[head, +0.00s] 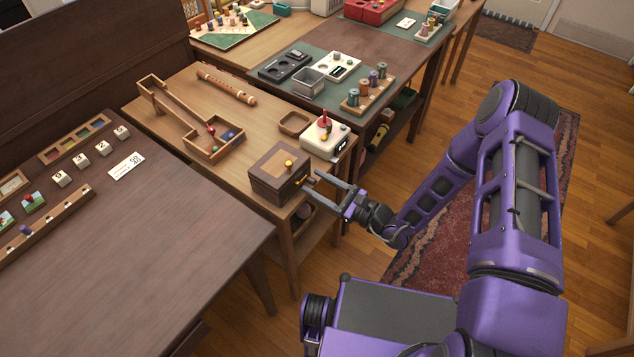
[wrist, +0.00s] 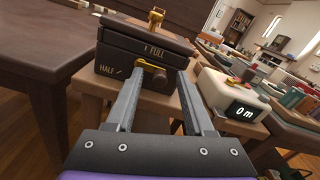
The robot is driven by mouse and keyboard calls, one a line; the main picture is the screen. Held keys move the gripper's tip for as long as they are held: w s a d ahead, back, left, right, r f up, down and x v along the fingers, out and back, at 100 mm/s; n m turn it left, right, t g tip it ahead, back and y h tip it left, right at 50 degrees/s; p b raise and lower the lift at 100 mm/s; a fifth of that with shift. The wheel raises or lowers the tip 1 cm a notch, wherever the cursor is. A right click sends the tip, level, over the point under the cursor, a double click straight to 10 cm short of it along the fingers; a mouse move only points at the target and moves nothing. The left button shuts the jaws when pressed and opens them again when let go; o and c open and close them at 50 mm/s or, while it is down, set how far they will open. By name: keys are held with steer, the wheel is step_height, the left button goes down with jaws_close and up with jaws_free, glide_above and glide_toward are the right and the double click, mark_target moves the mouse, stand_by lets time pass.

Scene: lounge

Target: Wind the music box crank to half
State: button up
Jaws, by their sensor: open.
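The music box (head: 278,174) is a dark brown wooden box with a lighter lid panel and a gold knob on top. It stands at the near right corner of the middle table. The gold crank (wrist: 150,68) is on that front face, below the "FULL" mark. My gripper (head: 312,179) is open and level, pointing at the crank face. In the wrist view its two fingers (wrist: 160,78) are spread, with the crank between and beyond their tips. Contact cannot be told.
A white device (head: 325,138) with a red lever stands close to the right of the music box; its display (wrist: 245,112) reads "0 m". A small wooden tray (head: 295,123) and a marble ramp box (head: 214,142) lie behind. Floor in front of the table is clear.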

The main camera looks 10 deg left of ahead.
steer(key=shift+a, duration=0.2)
jaws_close()
steer(key=shift+f, duration=0.1)
stand_by(0.4)
steer(key=m, duration=0.2)
steer(key=f+m, duration=0.1)
steer(key=m, duration=0.1)
steer(key=shift+s+a+f+m, duration=0.1)
steer(key=shift+f+m, duration=0.05)
steer(key=shift+m, duration=0.75)
steer(key=shift+s+f+m, duration=0.1)
steer(key=shift+f+m, duration=0.05)
steer(key=shift+m, duration=0.75)
